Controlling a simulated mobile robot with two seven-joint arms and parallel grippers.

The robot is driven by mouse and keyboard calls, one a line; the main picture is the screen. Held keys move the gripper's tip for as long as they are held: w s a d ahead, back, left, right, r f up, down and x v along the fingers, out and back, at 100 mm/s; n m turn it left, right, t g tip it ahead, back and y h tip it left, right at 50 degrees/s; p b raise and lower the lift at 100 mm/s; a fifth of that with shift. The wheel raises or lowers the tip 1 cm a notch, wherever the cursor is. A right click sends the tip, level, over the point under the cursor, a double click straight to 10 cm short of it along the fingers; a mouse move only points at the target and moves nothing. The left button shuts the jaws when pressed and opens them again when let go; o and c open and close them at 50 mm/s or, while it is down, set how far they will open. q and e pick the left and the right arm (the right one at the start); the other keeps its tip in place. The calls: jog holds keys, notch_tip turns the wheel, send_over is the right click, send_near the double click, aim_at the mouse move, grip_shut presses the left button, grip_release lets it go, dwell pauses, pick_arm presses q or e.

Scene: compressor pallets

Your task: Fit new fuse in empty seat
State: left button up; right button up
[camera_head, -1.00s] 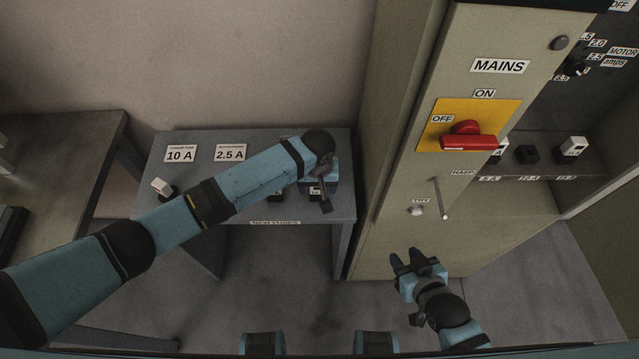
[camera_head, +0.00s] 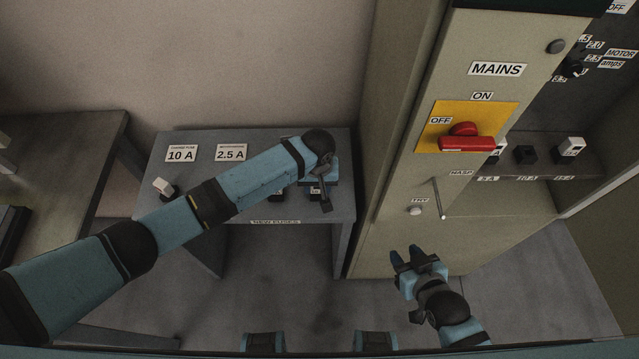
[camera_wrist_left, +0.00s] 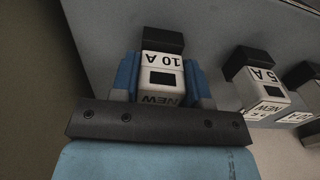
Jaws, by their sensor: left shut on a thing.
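My left gripper (camera_wrist_left: 162,88) is shut on a white fuse with a black end (camera_wrist_left: 163,68), labelled 10 A and NEW in the left wrist view. A finger stands on each side of it. In the head view my left gripper (camera_head: 318,185) is low over the right end of the grey bench, partly hidden by its own wrist. In the cabinet at the right, a black seat (camera_head: 525,155) with no white fuse on it stands above a 10 A label, between two white fuses (camera_head: 571,147). My right gripper (camera_head: 405,256) is open and empty in front of the cabinet.
The bench (camera_head: 240,205) also holds a fuse at its left (camera_head: 163,187) and 10 A and 2.5 A signs. Other new fuses, one marked 5 A (camera_wrist_left: 265,95), stand beside the held one. The cabinet post with the red MAINS handle (camera_head: 467,138) separates bench and seats.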

pick_arm(q)
jog(key=shift+r+p, duration=0.9)
jog(key=shift+r, duration=0.05)
jog(key=shift+r+p, duration=1.95)
jog(key=shift+p, duration=0.15)
